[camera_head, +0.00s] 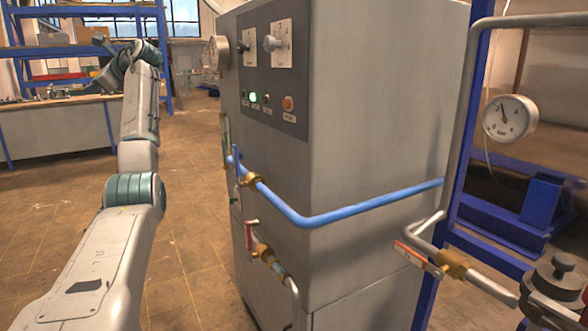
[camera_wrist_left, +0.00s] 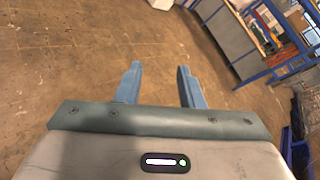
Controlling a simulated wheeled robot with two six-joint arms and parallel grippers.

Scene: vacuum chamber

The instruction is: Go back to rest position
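My left arm reaches up from the lower left in the head view, with its left gripper (camera_head: 101,42) small and dark at the far end. In the left wrist view, the left gripper (camera_wrist_left: 158,82) has two blue-grey fingers spread apart with only brown floor between them. It is open, empty and touching nothing. My right gripper shows in neither view.
A grey cabinet (camera_head: 385,120) stands right of my left arm, with a control panel (camera_head: 272,85), a blue pipe (camera_head: 345,213) and valves on it. A pressure gauge (camera_head: 510,119) hangs at the right. A workbench (camera_head: 60,132) is at the left. Floor between is clear.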

